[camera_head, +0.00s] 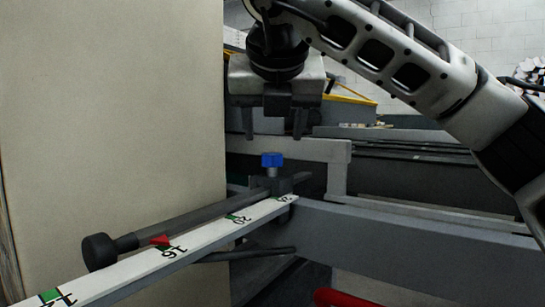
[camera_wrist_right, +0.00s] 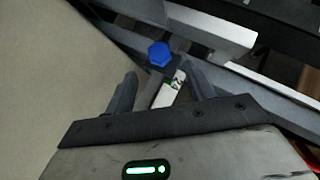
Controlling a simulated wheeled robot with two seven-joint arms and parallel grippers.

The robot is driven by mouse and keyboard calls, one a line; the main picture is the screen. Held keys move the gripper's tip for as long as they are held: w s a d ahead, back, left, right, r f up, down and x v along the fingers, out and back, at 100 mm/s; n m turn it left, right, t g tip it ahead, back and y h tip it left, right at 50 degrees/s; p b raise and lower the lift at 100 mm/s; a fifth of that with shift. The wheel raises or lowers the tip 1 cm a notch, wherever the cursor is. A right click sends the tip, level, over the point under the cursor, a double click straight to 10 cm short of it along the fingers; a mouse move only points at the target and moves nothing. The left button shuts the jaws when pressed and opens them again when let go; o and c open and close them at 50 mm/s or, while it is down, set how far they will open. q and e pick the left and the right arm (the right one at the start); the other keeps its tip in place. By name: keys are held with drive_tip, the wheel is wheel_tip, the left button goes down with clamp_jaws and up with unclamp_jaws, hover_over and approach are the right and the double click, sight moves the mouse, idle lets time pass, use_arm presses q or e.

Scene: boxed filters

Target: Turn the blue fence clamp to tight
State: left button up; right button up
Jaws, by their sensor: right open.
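The blue fence clamp (camera_head: 272,160) is a small blue knob on a dark block at the far end of the white ruler. My right gripper (camera_head: 273,133) is open and hangs above the knob, fingers pointing down, apart from it. In the right wrist view the blue clamp knob (camera_wrist_right: 159,54) shows as a six-sided top, beyond and roughly between the two open fingertips of the right gripper (camera_wrist_right: 162,80). Nothing is between the fingers. My left gripper is not in view.
The white ruler (camera_head: 205,238) with numbers and a red pointer (camera_head: 161,241) runs toward the lower left. A dark rod with a round black end (camera_head: 99,252) lies alongside. A large beige panel (camera_head: 110,110) fills the left. Grey rails (camera_head: 420,232) extend right.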

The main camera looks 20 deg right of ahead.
sight(272, 154)
drive_tip(key=x, duration=0.5)
drive_tip(key=shift+w+d+f+b, duration=0.1)
drive_tip(key=shift+w+f+b, duration=0.15)
drive_tip(key=shift+w+b, duration=0.1)
